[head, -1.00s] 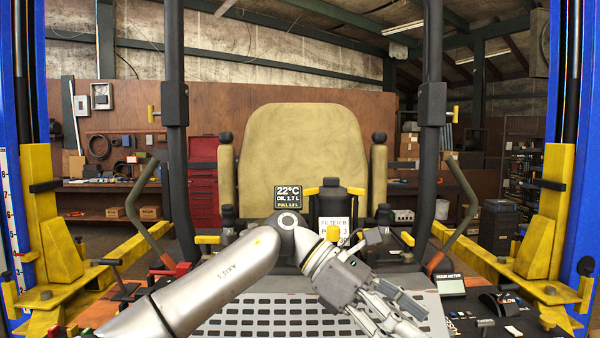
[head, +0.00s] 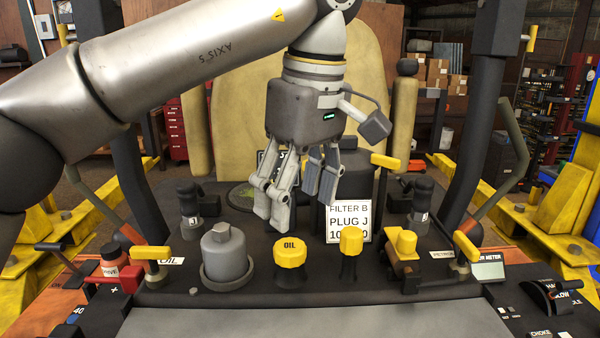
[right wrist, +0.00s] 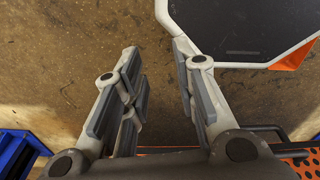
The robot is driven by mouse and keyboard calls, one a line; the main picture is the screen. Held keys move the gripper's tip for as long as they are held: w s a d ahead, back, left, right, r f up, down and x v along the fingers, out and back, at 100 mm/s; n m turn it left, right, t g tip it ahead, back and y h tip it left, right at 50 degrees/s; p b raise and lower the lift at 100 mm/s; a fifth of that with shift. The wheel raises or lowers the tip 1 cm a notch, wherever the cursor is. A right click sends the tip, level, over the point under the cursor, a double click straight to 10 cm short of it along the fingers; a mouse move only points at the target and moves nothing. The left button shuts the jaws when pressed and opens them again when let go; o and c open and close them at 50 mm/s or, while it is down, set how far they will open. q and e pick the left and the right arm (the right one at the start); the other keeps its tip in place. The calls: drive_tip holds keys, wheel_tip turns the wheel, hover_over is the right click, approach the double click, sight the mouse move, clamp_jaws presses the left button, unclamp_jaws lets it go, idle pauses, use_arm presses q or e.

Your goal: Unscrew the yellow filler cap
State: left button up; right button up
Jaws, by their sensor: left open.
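The yellow filler cap (head: 290,254), marked OIL, sits on a black neck on the dark deck, in the middle of the head view. My left gripper (head: 296,208) hangs above and behind the cap with its fingers pointing down. It is open and empty, apart from the cap. My right gripper (right wrist: 157,55) shows only in the right wrist view. Its fingers are spread with nothing between them, over a brown floor.
A smaller yellow cap (head: 350,240) stands just right of the filler cap. A grey canister (head: 225,252) stands to its left. A yellow-topped fitting (head: 403,245) and a FILTER B label (head: 348,221) are to the right. A dark panel with a white rim (right wrist: 235,25) shows in the right wrist view.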

sight(291, 246)
use_arm(q)
drive_tip(key=f, duration=0.2)
drive_tip(key=w+f, duration=0.1)
drive_tip(key=f, duration=0.1)
drive_tip(key=a+f+p, duration=0.1)
drive_tip(key=f, duration=0.2)
drive_tip(key=shift+w, duration=0.15)
drive_tip(key=shift+f, duration=0.65)
use_arm(e)
drive_tip(key=shift+w+r, duration=0.5)
drive_tip(key=shift+w, duration=0.2)
drive_tip(key=shift+s+d, duration=0.1)
